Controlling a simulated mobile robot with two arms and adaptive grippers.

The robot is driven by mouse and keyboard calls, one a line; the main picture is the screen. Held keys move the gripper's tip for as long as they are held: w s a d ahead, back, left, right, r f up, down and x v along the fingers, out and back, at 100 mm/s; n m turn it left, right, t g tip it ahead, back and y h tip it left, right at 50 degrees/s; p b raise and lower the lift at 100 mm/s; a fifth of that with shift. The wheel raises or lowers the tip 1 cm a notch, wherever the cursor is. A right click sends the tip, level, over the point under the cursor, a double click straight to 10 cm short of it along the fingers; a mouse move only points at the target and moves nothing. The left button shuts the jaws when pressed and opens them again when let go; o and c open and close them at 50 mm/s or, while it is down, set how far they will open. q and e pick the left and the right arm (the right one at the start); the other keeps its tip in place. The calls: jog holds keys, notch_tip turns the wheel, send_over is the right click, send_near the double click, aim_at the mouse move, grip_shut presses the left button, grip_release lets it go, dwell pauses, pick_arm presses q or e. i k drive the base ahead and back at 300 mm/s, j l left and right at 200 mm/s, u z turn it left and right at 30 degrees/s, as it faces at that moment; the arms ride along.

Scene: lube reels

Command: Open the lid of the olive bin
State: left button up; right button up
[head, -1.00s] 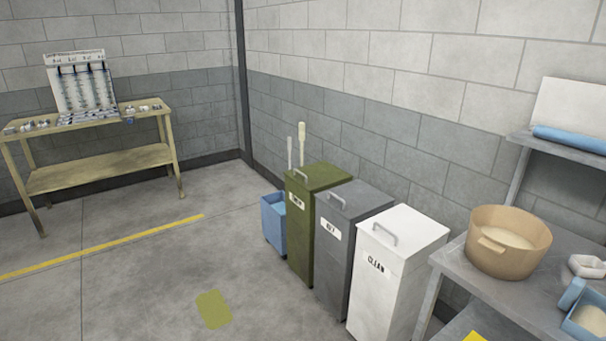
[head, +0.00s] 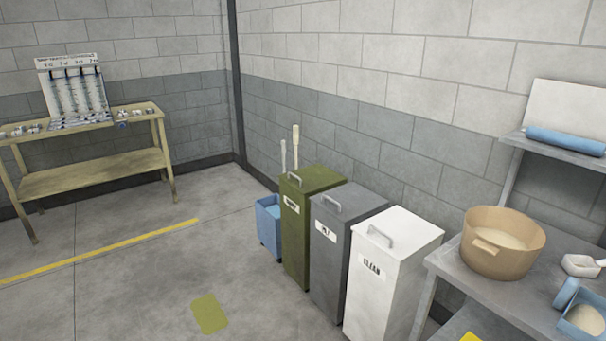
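The olive bin (head: 296,237) stands against the wall, in the middle of the head view. Its olive lid (head: 318,179) is closed flat, with a grey bar handle (head: 295,179) near the front edge and a small white label on the front. A grey bin and a white bin stand beside it to the right. Neither of my grippers is in view.
The grey bin (head: 328,262) and white bin (head: 376,290) are in a row with it. A blue bucket (head: 268,228) with long-handled tools is at its left. A metal table with a tan tub (head: 492,262) is at right. The floor in front, with an olive patch (head: 210,314), is clear.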

aim_at(309, 179)
jog(key=i+u, duration=0.15)
jog(key=i, duration=0.35)
jog(key=i+u, duration=0.15)
jog(key=i, duration=0.35)
jog(key=i+l+u, duration=0.15)
jog(key=i, duration=0.35)
jog(key=i+l+u, duration=0.2)
jog(key=i, duration=0.25)
